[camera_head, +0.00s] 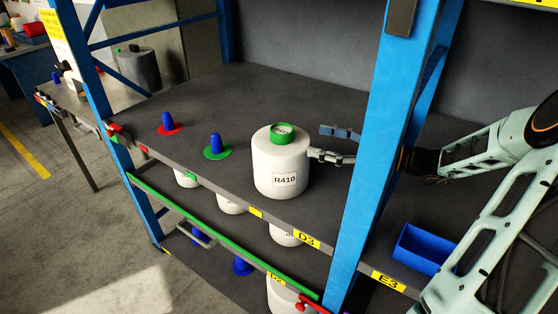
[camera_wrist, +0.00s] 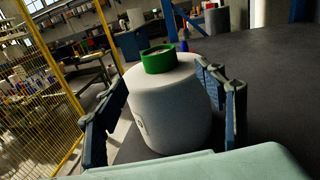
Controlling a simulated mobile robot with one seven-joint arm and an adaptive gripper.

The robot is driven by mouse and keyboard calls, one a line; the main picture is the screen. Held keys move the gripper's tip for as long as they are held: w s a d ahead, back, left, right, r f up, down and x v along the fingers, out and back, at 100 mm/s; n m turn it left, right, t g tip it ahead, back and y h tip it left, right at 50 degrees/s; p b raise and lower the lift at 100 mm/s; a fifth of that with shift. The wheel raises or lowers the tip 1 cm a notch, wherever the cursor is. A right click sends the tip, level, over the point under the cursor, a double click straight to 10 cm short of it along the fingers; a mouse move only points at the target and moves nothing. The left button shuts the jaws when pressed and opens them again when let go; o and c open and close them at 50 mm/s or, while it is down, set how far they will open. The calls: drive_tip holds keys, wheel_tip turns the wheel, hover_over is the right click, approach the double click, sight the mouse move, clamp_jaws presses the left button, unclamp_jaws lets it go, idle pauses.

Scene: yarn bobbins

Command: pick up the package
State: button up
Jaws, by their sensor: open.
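The package is a white rounded yarn bobbin (camera_head: 281,165) labelled R410, with a green ring on top. It stands upright on the upper shelf (camera_head: 190,105), above the yellow D3 tag. My gripper (camera_head: 319,142) reaches in from the right, behind the blue upright, with its fingers close to the bobbin's right side. In the wrist view the bobbin (camera_wrist: 168,105) appears between the two spread blue fingers, one on each side. My gripper is open. I cannot tell whether either finger touches the bobbin.
A blue rack upright (camera_head: 382,140) stands just right of the bobbin, in front of my arm. Blue cones on a green base (camera_head: 216,147) and a red base (camera_head: 168,125) stand to the left. A blue bin (camera_head: 425,248) sits at lower right. The shelf behind is clear.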

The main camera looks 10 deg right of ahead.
approach(271, 127)
drive_tip(key=shift+w+a+f+p, duration=0.25)
drive_tip(key=shift+w+f+p, duration=0.1)
drive_tip(key=shift+w, duration=0.25)
drive_tip(key=shift+p+x, duration=0.6)
drive_tip(key=shift+x, duration=2.5)
drive_tip(key=shift+s, duration=0.1)
drive_tip(key=shift+c, duration=0.2)
clamp_jaws()
drive_tip(key=shift+r, duration=0.15)
